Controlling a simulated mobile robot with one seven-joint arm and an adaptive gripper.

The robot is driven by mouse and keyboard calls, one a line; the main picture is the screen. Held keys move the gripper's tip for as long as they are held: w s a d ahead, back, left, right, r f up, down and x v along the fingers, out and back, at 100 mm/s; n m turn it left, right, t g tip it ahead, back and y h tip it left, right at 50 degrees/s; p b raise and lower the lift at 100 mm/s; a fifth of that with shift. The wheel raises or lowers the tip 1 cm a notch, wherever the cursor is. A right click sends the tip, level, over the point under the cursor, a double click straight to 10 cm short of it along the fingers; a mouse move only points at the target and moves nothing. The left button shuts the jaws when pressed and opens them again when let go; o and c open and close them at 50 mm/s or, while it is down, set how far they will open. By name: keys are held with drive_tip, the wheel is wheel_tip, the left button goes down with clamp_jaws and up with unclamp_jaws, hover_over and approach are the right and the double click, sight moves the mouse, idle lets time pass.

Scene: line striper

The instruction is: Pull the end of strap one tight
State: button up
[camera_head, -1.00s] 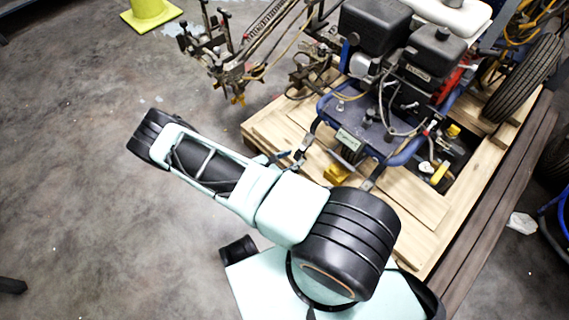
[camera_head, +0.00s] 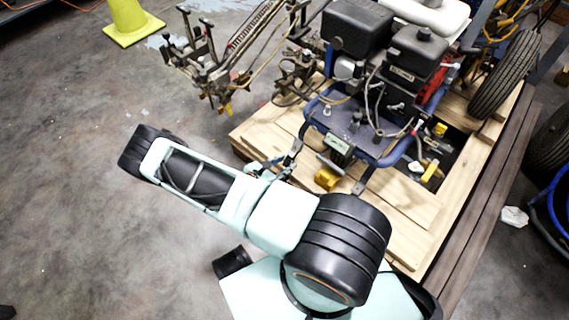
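The line striper (camera_head: 385,90) stands on a wooden pallet (camera_head: 410,205), with a blue tube frame (camera_head: 345,122) at its near side. A dark strap (camera_head: 294,153) runs from the left of this frame down toward the pallet's edge. A second short dark strap (camera_head: 361,183) runs down from the frame further right. I cannot tell which is strap one, and no loose strap end shows clearly. My arm crosses the lower middle. What seems to be my gripper (camera_head: 268,170) peeks out behind it, close by the left strap. Its fingers are mostly hidden, and contact cannot be told.
A yellow ratchet-like part (camera_head: 327,179) sits on the pallet below the frame. A black tyre (camera_head: 506,75) is at the right. A yellow-green cone (camera_head: 132,22) stands at the far left. The concrete floor on the left is clear.

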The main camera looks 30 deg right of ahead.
clamp_jaws()
drive_tip(key=s+a+f+b, duration=0.1)
drive_tip(key=a+f, duration=0.2)
drive_tip(key=f, duration=0.3)
drive_tip(key=shift+a+f, duration=0.2)
drive_tip(key=shift+f, duration=0.15)
drive_tip(key=shift+o, duration=0.7)
unclamp_jaws()
drive_tip(key=shift+s+f, duration=0.1)
drive_tip(key=o, duration=0.5)
drive_tip(key=shift+r, duration=0.2)
drive_tip(key=shift+p+v, duration=0.8)
drive_tip(key=shift+v, duration=2.65)
